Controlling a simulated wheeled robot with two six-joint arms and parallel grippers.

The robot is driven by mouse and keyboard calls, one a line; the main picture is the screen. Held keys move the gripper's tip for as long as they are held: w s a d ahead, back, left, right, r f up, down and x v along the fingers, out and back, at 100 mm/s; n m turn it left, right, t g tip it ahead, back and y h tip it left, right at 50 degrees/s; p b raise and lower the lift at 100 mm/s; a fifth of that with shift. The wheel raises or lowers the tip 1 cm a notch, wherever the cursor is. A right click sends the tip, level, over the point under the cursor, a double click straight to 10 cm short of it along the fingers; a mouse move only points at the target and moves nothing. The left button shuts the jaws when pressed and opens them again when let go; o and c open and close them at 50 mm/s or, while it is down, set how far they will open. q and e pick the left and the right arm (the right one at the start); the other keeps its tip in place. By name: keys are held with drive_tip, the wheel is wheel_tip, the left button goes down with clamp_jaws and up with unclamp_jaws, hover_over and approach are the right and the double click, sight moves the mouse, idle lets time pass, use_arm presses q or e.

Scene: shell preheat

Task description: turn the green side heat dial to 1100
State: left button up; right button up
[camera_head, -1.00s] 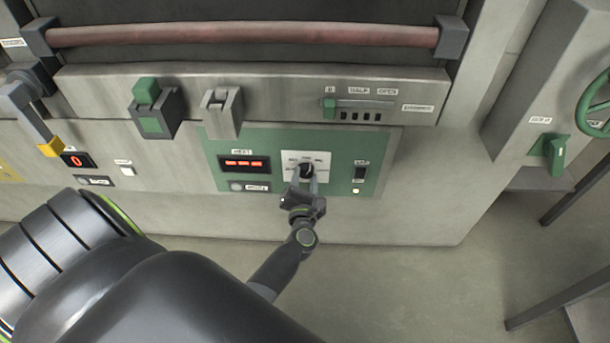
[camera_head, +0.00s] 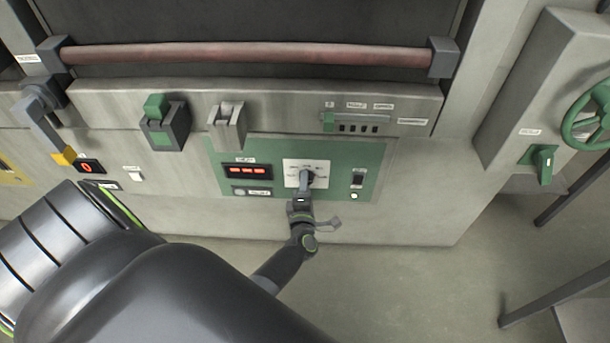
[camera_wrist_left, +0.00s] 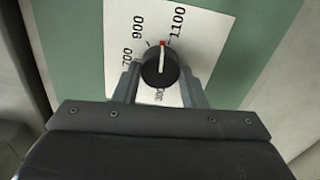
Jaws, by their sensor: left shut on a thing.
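The heat dial (camera_wrist_left: 160,70) is a round black knob with a white pointer line and red tip, on a white scale plate (camera_wrist_left: 205,45). In the left wrist view its tip points up between the 900 and 1100 labels, nearer 1100. The 700 label is at the left; the lower scale is partly hidden. My left gripper (camera_wrist_left: 160,84) is shut on the dial, one finger on each side. In the head view the gripper (camera_head: 305,185) covers much of the dial on the green panel (camera_head: 375,160). My right gripper is not in view.
A red-lit display (camera_head: 247,170) sits left of the dial, its digits unreadable here. A small switch (camera_head: 357,180) is to the right. A green-and-grey latch (camera_head: 160,125) and a grey bracket (camera_head: 227,125) project above. A green handwheel (camera_head: 590,115) stands far right.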

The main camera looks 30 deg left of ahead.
use_arm(q)
drive_tip(key=shift+r+m+p, duration=0.1)
drive_tip(key=shift+m+p, duration=0.5)
drive_tip(key=shift+m, duration=0.9)
drive_tip(key=o, duration=1)
